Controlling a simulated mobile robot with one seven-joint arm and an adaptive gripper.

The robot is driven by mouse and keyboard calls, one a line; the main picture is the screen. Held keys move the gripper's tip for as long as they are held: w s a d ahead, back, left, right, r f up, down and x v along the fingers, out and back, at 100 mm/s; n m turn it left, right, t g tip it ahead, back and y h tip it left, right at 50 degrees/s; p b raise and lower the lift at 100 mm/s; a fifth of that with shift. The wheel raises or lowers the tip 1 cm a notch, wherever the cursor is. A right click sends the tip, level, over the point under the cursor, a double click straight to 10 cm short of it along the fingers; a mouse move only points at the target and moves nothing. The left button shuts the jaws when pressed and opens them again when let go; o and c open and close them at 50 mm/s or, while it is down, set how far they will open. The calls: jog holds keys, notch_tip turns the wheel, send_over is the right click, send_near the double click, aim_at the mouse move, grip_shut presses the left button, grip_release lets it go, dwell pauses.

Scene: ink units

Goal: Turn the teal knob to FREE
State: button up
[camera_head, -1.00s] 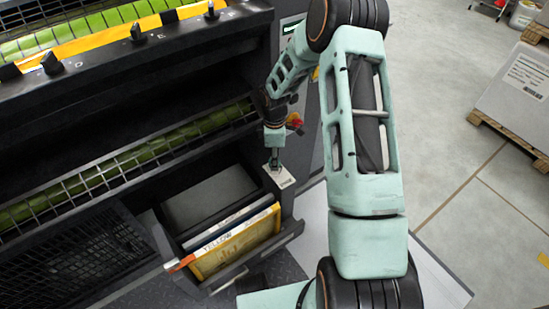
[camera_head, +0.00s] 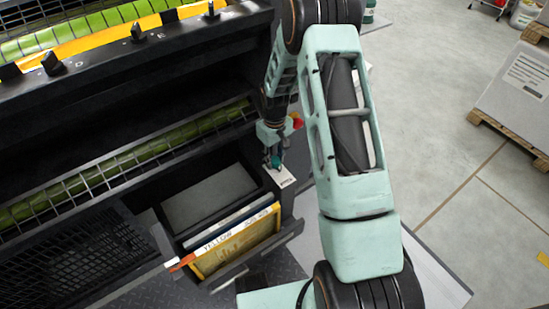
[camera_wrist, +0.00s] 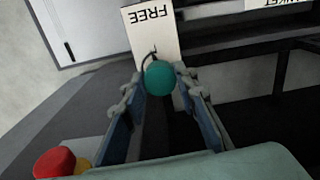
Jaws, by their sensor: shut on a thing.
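The teal knob (camera_wrist: 159,78) is a round ball in the wrist view, between the tips of my gripper's two fingers. In the head view the knob (camera_head: 276,162) is small and teal, on a white label plate (camera_head: 280,178) beside the open drawer. My gripper (camera_wrist: 160,88) is shut on the knob, one finger on each side. It also shows in the head view (camera_head: 273,155), coming down from above. In the wrist view the label plate (camera_wrist: 150,28) reads FREE upside down, just beyond the knob. The rest of the plate is hidden behind the knob and fingers.
A red-and-yellow button (camera_wrist: 56,163) sits near the gripper; in the head view it (camera_head: 297,121) is right of my wrist. An open drawer (camera_head: 232,272) with a yellow folder (camera_head: 235,242) is left of the plate.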

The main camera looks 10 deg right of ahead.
aim_at(275, 160)
jog(key=shift+m, duration=1.2)
jog(key=o, duration=1.2)
jog(key=shift+c, duration=0.2)
notch_tip(275, 160, up, 12)
